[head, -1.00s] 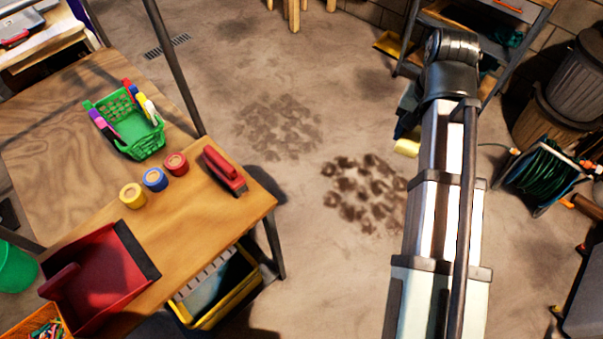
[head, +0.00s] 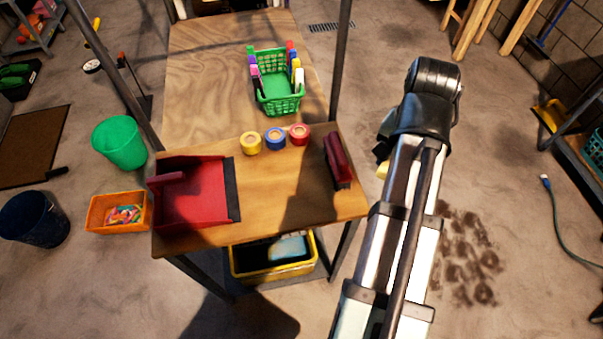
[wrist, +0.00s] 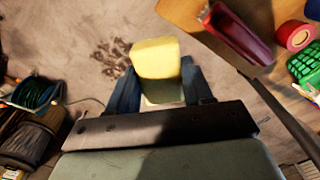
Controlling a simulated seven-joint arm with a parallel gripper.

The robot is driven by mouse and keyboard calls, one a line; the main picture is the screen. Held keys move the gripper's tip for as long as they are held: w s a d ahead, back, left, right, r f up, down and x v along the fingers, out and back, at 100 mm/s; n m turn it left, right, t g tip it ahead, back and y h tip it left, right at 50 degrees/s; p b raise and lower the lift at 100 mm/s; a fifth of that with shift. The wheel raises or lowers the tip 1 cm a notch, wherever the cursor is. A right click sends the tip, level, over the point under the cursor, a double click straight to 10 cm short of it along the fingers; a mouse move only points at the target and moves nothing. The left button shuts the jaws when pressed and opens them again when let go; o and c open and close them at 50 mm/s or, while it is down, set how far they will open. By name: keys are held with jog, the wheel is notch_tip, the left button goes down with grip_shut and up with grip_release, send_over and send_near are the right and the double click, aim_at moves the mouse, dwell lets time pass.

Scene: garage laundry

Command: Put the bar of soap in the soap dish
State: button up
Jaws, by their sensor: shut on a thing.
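A pale yellow bar of soap (wrist: 156,58) is held between the two fingers of my gripper (wrist: 159,78) in the wrist view. The gripper is shut on it, and the soap is in the air above the concrete floor. In the head view, a small bit of the yellow soap (head: 383,170) shows beside my arm, right of the wooden table. My arm hides most of the gripper there. I cannot make out a soap dish in either view.
The wooden table (head: 205,55) bears a green basket (head: 279,103) with coloured clips, yellow (head: 250,144), blue (head: 275,139) and red (head: 299,134) tape rolls, a dark red brush (head: 338,160) and a red dustpan (head: 195,190). A yellow crate (head: 272,275) is below.

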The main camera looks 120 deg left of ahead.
jog(key=s+d+f+n, duration=0.15)
jog(key=s+d, duration=0.25)
jog(key=s, duration=0.4)
jog(key=s+d+n, duration=0.2)
jog(key=s+d, duration=0.1)
jog(key=s, duration=0.5)
jog(key=n, duration=0.6)
send_over(282, 196)
jog(key=f, duration=0.1)
jog(key=shift+f, duration=5.05)
jog(key=shift+d+f, duration=0.1)
jog(key=shift+f, duration=0.05)
jog(key=o, duration=1.1)
